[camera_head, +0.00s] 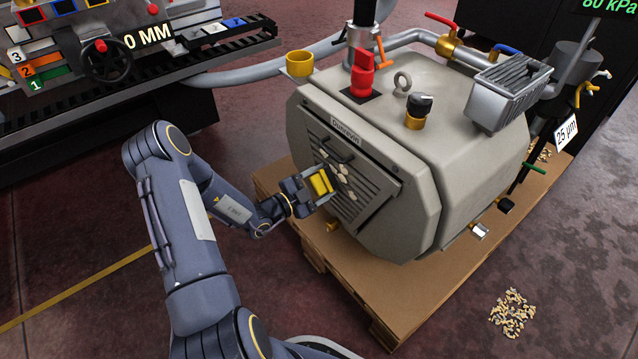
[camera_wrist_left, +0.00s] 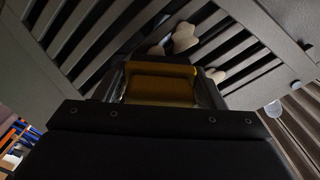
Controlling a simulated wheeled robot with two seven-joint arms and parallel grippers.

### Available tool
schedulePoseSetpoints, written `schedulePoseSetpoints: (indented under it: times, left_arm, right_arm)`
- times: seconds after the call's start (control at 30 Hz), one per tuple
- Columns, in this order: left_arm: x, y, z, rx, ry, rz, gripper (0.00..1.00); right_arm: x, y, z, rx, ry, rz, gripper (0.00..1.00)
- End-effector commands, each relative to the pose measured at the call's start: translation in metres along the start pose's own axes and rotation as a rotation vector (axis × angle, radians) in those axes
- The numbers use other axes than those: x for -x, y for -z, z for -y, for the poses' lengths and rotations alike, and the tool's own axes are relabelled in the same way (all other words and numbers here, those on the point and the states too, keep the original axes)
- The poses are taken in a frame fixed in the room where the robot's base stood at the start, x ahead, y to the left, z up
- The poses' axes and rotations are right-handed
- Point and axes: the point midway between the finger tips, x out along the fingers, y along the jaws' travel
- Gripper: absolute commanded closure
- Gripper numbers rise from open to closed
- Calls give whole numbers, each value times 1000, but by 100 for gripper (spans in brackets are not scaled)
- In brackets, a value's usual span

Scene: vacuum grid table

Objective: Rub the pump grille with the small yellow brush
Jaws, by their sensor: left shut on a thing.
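In the left wrist view the yellow brush (camera_wrist_left: 162,82) sits between the fingers, with the slats (camera_wrist_left: 110,40) and pale chips (camera_wrist_left: 184,38) just beyond. The brush's bristles are hidden, so I cannot tell whether they touch. My right gripper is not in view.
The pump stands on a wooden pallet (camera_head: 395,318). A pile of pale chips (camera_head: 512,313) lies on the floor at the right. A machine with a handwheel (camera_head: 106,62) stands at the upper left.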

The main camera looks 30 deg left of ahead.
Motion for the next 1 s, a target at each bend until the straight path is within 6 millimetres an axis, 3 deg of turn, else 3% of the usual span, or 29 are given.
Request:
schedulePoseSetpoints:
  times: [0.37,1.0]
  left_arm:
    - [-6,1,-1,2,0,0,55]
    - [-4,29,-27,3,0,-1,55]
  right_arm:
    - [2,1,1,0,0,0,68]
    - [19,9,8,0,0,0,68]
